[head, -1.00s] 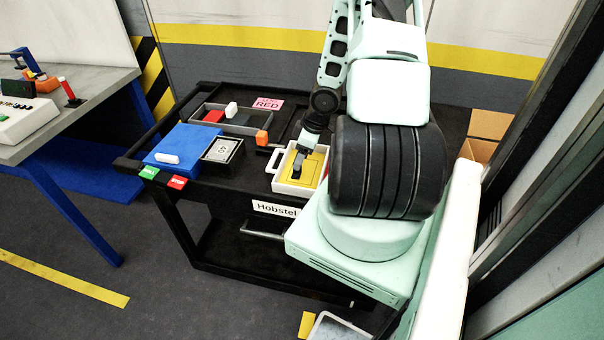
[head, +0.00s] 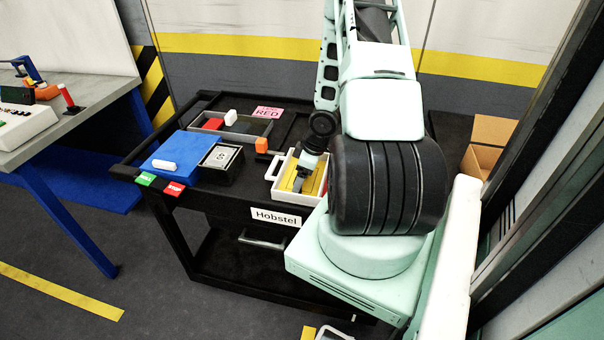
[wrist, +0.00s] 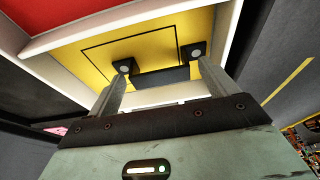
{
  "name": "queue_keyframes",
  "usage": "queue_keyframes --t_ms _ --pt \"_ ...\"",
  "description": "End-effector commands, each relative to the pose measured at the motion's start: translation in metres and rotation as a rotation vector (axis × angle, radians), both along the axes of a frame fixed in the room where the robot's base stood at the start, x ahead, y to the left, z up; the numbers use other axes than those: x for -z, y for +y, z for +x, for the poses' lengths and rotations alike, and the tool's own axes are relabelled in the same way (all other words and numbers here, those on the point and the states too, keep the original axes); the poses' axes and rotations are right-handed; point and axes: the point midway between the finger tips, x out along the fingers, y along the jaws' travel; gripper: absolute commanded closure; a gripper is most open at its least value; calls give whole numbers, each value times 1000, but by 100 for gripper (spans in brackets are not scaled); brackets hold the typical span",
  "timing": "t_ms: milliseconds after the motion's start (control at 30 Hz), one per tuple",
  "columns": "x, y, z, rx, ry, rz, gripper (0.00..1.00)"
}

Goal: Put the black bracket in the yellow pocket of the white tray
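The white tray (head: 278,193) stands at the front right of the black cart. Its yellow pocket (head: 284,183) is partly covered by my gripper (head: 298,186). In the wrist view the pocket's yellow floor (wrist: 100,62) carries a thin black outline, and a white wall divides it from a red area. The black bracket (wrist: 163,77) shows as a dark bar spanning between my two black fingertips (wrist: 158,62). My fingers are far apart and appear shut on its ends, over the yellow floor. Whether the bracket touches the floor is hard to tell.
Left of the tray are a black box (head: 222,163) marked S and a blue case (head: 180,150). Behind is a grey bin (head: 262,127) with red and white pieces, and an orange block (head: 262,145). A cardboard box (head: 484,147) stands at right.

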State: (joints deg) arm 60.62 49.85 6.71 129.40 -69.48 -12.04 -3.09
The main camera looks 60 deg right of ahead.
Motion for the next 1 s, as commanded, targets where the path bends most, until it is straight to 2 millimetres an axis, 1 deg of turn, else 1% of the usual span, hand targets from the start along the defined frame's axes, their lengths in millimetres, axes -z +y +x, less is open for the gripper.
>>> queue_keyframes --t_ms 200,333,467,600,700,833,1000 --pt "-1 0 0 0 0 0 15" --pt "-11 -1 -2 0 -1 -1 15" --pt "-33 -3 -8 3 -1 -1 15" --pt "-64 -6 -16 3 -1 -1 15" --pt "-82 -7 -21 1 -1 0 15" --pt "-100 -8 -27 1 0 -1 15" --pt "-114 -9 -32 0 0 0 15"
